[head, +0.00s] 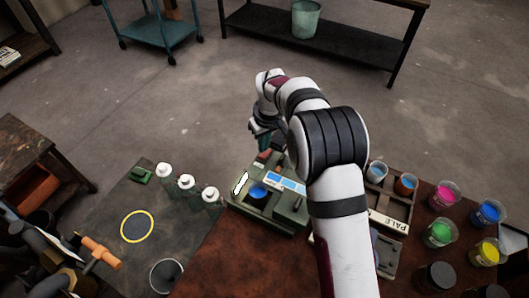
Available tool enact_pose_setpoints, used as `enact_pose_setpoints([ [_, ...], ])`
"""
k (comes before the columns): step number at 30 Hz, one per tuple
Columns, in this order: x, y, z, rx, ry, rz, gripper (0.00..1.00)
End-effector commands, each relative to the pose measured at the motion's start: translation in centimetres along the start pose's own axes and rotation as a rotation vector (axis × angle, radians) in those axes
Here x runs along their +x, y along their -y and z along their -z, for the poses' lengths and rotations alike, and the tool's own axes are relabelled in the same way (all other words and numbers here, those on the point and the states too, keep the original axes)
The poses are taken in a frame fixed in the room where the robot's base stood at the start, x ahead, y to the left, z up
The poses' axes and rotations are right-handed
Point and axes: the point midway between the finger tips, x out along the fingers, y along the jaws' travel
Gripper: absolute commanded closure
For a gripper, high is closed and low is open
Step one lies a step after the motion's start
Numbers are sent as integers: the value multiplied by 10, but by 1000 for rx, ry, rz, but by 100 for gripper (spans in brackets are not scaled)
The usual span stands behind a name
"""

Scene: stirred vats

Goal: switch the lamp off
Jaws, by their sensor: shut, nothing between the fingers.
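A grey-green apparatus (289,213) stands on the table in the middle of the view. It has a round well with blue content (258,191), a pale blue panel (287,182) and a bright white patch (240,183) on its left side. I cannot tell whether that patch is the lamp. A small reddish part (263,156) shows at its back edge. My gripper (262,146) is shut and empty, pointing down by that back edge. Its fingertips are small and partly hidden, so contact is unclear. My arm hides the apparatus's right side.
White-capped bottles (186,182) stand left of the apparatus, near a yellow ring (137,226) and a dark cup (166,275). A rack labelled PALE (390,221) and several paint cups (440,233) stand on the right.

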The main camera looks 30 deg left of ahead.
Motion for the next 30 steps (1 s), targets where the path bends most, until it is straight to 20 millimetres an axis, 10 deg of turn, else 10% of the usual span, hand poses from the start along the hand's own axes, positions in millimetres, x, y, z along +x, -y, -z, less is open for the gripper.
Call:
enact_pose_setpoints([
  [30,16,0,-2,1,1,1,100],
])
